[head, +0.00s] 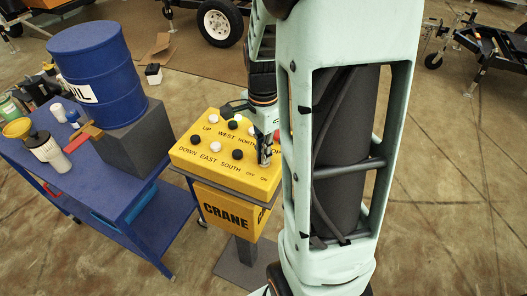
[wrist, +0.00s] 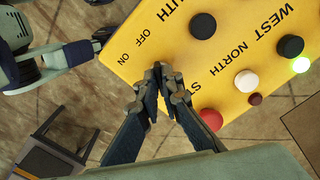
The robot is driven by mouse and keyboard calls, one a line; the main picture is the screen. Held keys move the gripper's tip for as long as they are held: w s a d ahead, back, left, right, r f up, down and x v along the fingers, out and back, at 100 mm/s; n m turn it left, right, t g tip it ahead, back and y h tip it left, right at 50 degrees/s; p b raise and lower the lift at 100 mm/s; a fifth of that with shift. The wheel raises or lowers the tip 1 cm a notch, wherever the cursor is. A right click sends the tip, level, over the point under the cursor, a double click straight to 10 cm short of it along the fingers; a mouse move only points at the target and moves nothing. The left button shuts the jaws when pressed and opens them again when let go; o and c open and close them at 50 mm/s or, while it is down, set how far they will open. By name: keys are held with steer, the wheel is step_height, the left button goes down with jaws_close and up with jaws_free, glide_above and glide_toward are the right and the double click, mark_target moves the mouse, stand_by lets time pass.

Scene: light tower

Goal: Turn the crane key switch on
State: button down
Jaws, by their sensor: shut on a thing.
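The yellow crane control box (head: 205,163) stands on a post in the head view, and its button face (wrist: 215,55) fills the top right of the wrist view. My gripper (wrist: 168,78) is at the panel beside the printed OFF and ON labels (wrist: 136,47). In the head view my gripper (head: 265,157) is over the front right corner of the box, above the same labels. Its fingers are nearly together, shut on the key switch. The key is hidden between the fingertips, so its turn position cannot be told.
A blue table (head: 110,190) with a blue barrel (head: 97,70) stands left of the box.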

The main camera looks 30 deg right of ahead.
stand_by(0.3)
steer(key=c, duration=2.1)
jaws_free()
step_height(320, 180, up, 12)
steer(key=shift+r, duration=0.1)
